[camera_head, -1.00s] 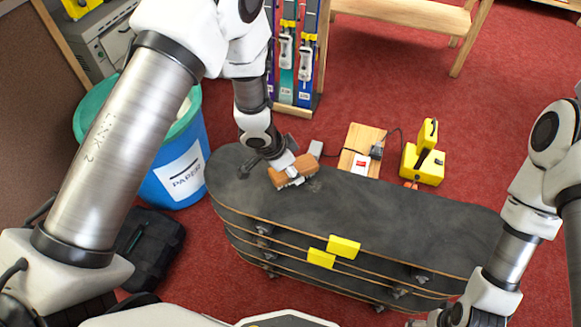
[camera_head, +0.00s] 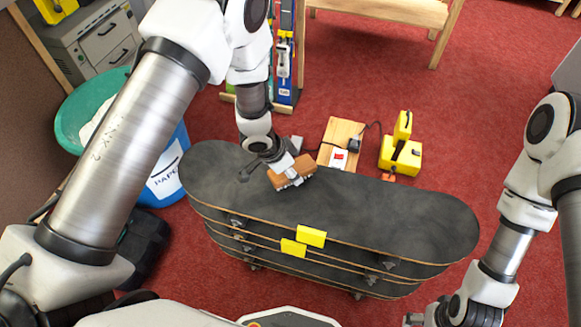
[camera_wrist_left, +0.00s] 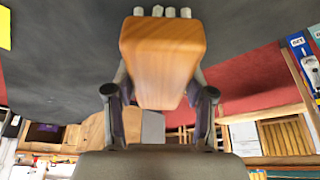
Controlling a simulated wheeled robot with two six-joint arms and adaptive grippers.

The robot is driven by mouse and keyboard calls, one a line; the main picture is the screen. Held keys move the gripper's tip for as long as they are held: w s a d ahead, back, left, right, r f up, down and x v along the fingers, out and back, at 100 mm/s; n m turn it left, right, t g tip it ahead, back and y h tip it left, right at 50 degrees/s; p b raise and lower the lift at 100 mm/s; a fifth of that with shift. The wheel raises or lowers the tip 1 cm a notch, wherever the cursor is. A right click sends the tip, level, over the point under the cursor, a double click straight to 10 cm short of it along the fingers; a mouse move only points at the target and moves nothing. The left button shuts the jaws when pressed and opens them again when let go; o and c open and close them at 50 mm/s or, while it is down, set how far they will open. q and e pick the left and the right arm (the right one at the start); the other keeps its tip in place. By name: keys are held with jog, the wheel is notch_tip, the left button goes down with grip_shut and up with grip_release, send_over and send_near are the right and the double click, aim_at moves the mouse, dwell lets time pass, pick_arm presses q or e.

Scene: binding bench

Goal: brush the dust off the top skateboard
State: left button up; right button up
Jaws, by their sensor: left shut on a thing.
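A stack of skateboards lies across the middle of the head view, and the top skateboard (camera_head: 390,212) has a dark deck with faint greyish dust patches. My left gripper (camera_head: 283,166) is shut on a wooden brush (camera_head: 293,172) over the left-centre part of the deck. In the left wrist view the brush (camera_wrist_left: 162,45) sits between the two fingers, with pale bristle tufts at its far end close to the deck (camera_wrist_left: 60,70). Whether the bristles touch is hard to tell. My right gripper (camera_head: 430,318) is low at the bottom edge, partly cut off, away from the stack.
Yellow clips (camera_head: 310,237) are on the near side of the stack. Behind it on the red floor are a wooden board (camera_head: 342,132) with a switch and a yellow tool (camera_head: 402,152). A blue bin (camera_head: 168,180) stands to the left, a wooden bench (camera_head: 385,12) at the back.

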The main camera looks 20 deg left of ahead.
aim_at(295, 166)
pick_arm(q)
jog(key=r, duration=0.1)
jog(key=r+p, duration=0.2)
jog(key=shift+a+r, duration=0.25)
jog(key=shift+r, duration=0.05)
jog(key=shift+d+r+p, duration=0.1)
jog(key=shift+r+p, duration=0.6)
jog(key=shift+p, duration=0.1)
jog(key=shift+r+p, duration=1.2)
pick_arm(e)
notch_tip(295, 166, up, 7)
jog(key=shift+a, duration=0.1)
